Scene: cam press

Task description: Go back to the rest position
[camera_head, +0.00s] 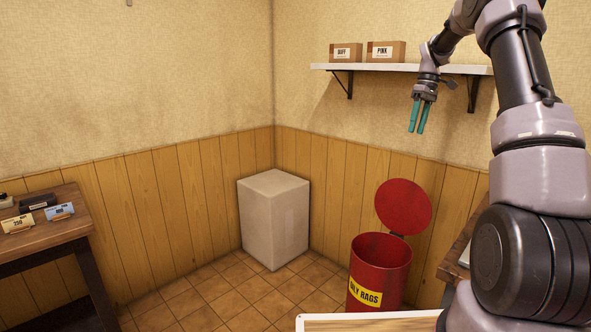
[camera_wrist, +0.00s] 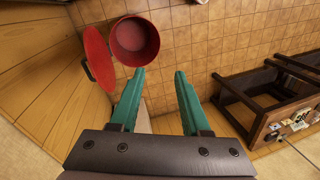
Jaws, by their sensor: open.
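My gripper (camera_head: 418,116) is raised in the air in front of the back right wall, just below the wall shelf in the head view. Its two teal fingers point down and are apart, with nothing between them. In the wrist view my gripper (camera_wrist: 159,76) is also open and empty, with the tiled floor beneath it. My arm comes in from the right side of the head view.
A red bin (camera_head: 379,268) labelled "OILY RAGS" stands with its lid up; it also shows in the wrist view (camera_wrist: 135,42). A shelf (camera_head: 385,67) holds two boxes. A pale block (camera_head: 273,222) stands in the corner. A wooden table (camera_head: 62,236) with cards is at left.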

